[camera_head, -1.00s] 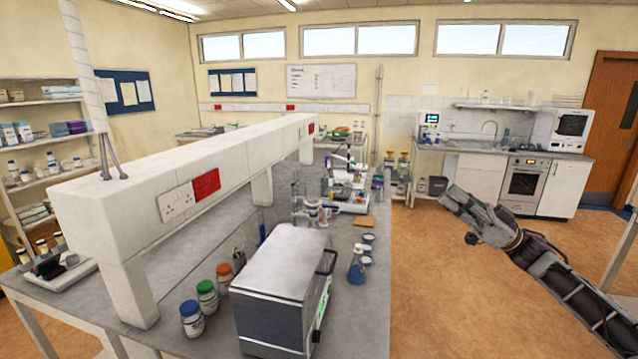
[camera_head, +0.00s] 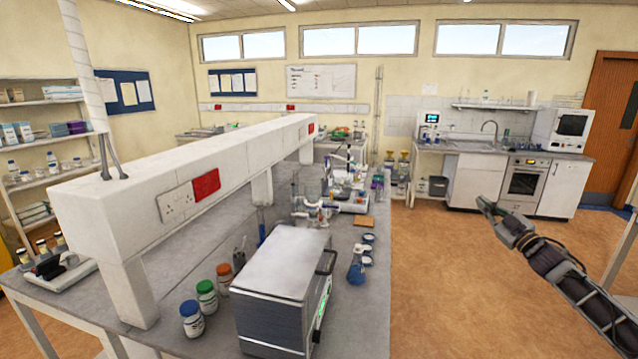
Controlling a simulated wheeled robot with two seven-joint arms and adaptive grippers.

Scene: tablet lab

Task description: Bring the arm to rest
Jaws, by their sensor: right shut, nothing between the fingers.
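My right gripper (camera_head: 486,205) is at the right of the head view, at the end of my right arm, which comes in from the lower right. It is shut and holds nothing. It hangs over the open brown floor, to the right of the lab bench and apart from it. My left gripper is not in view.
The lab bench (camera_head: 374,310) carries a grey box-shaped device (camera_head: 285,265), a blue flask (camera_head: 356,266), several capped jars and glassware. A white raised beam (camera_head: 130,205) runs along it. An oven (camera_head: 522,182) and sink counter stand at the back right. The floor (camera_head: 440,270) between is clear.

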